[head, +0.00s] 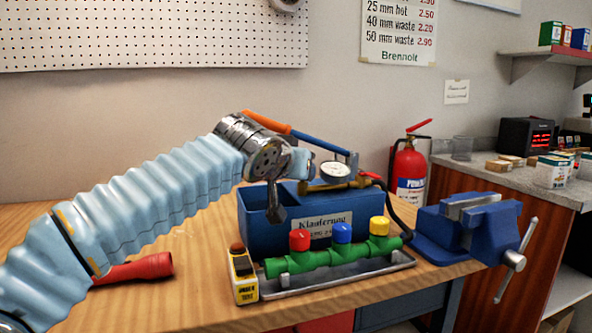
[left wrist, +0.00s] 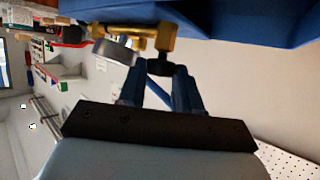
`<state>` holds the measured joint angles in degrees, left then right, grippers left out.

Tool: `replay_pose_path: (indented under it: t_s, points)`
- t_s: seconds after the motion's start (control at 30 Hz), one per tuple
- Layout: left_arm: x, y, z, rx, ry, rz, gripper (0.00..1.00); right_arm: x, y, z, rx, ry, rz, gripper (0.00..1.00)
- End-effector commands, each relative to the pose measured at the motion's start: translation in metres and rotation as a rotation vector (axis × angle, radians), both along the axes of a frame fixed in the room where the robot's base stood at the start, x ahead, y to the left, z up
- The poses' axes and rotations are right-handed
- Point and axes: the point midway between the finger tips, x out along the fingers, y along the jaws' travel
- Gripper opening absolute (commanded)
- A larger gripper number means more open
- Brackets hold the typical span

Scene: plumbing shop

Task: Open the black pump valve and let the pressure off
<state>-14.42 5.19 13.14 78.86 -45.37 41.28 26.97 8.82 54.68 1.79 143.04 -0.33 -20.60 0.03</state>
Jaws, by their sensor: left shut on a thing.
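The test pump is a blue tank (head: 265,235) with a label reading "Klauferung", a brass fitting (head: 335,185), a round white gauge (head: 335,173) and a lever with an orange grip (head: 266,123). My left gripper (head: 306,166) reaches in from the left, above the tank beside the brass fitting. In the left wrist view, its blue fingers (left wrist: 160,82) close around the black valve knob (left wrist: 160,68) under the brass fitting (left wrist: 150,32). The knob is hidden in the head view. The gauge reading is too small to tell. My right gripper is not in view.
A green pipe (head: 320,258) with red, blue and yellow caps lies on a metal tray in front of the tank. A yellow device (head: 244,278) stands at its left end. A blue vise (head: 465,230) is at right; a red cone-shaped piece (head: 140,269) lies at left.

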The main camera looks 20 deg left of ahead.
Motion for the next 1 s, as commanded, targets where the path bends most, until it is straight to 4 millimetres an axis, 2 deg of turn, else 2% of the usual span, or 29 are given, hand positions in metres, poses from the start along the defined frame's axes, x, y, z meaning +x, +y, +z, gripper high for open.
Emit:
replay_pose_path:
  t_s: [0.1, 0.33, 0.7, 1.0]
  points:
    - [-0.001, -0.006, -0.002, -0.001, -0.003, 0.102, 0.03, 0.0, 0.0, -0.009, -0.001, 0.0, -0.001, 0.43]
    - [0.001, -0.011, -0.001, -0.001, -0.002, 0.323, 0.03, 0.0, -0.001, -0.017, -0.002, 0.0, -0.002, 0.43]
    - [0.003, -0.016, 0.002, -0.002, 0.0, 0.617, 0.03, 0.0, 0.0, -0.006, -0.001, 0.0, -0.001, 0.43]
    - [0.005, -0.016, 0.001, -0.001, 0.0, 0.744, 0.03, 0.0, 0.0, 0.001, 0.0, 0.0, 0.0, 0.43]
